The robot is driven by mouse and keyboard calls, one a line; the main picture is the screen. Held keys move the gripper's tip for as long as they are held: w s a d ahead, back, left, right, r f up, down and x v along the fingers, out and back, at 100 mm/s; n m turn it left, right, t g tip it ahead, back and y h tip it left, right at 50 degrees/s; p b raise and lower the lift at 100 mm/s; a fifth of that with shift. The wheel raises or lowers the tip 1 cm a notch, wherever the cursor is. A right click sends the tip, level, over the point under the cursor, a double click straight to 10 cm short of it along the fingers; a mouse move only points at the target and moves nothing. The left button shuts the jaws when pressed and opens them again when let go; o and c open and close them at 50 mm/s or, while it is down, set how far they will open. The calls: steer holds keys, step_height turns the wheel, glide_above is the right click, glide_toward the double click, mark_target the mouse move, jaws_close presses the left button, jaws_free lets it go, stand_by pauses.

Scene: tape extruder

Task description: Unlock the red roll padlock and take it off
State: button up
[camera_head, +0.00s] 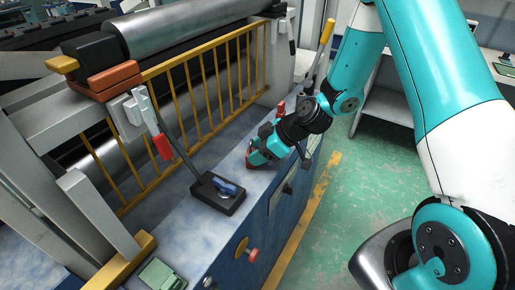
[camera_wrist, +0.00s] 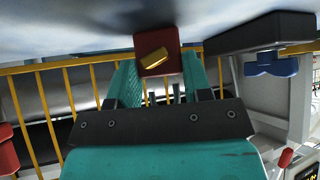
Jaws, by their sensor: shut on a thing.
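My gripper (camera_head: 252,162) is low over the blue machine top in the head view. In the wrist view its two teal fingers (camera_wrist: 158,76) are shut on a red block (camera_wrist: 153,42) with a brass-coloured piece (camera_wrist: 156,63) on its face. I cannot tell whether this block is the padlock or a key. In the head view only a bit of red shows at the fingertips. Another red piece (camera_head: 162,146) hangs at the pale bracket on the left of the yellow rail; its details are too small to make out.
A black box with a blue handle (camera_head: 224,186) sits on the machine top, left of my gripper; it also shows in the wrist view (camera_wrist: 270,32). A yellow barred guard (camera_head: 205,85) stands behind. A red knob (camera_head: 253,255) juts from the front. Green floor lies right.

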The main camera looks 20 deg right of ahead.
steer(key=o, duration=1.4)
steer(key=shift+c, duration=0.2)
steer(key=v, duration=1.7)
steer(key=shift+s+r, duration=0.15)
steer(key=shift+s, duration=0.05)
steer(key=shift+d, duration=0.1)
